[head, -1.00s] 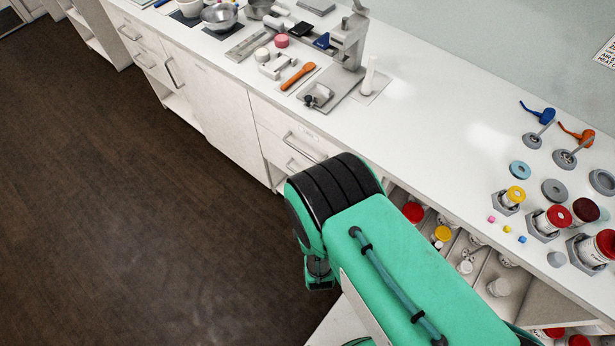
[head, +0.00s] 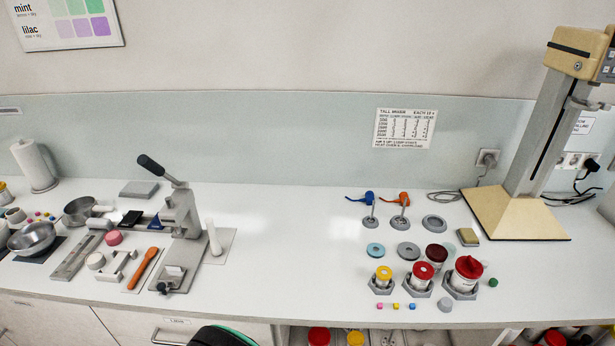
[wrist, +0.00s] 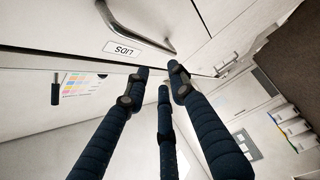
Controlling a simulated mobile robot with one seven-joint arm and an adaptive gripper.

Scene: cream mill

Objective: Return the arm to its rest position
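My arm shows in the head view only as a black and green piece at the bottom edge, in front of the counter (head: 300,240). My gripper (wrist: 160,82) is out of the head view. In the wrist view its dark blue fingers stand apart with nothing between them. Just past the fingertips is a white drawer front with a metal handle (wrist: 135,28) and a label that seems to read LIDS. I cannot tell how far the fingertips are from it.
A lever press (head: 180,215), an orange tool (head: 143,268) and metal bowls (head: 33,238) stand on the counter's left. Lidded jars (head: 423,276) in grey holders and a tall beige-based stand (head: 515,215) are at right. The counter's middle is clear.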

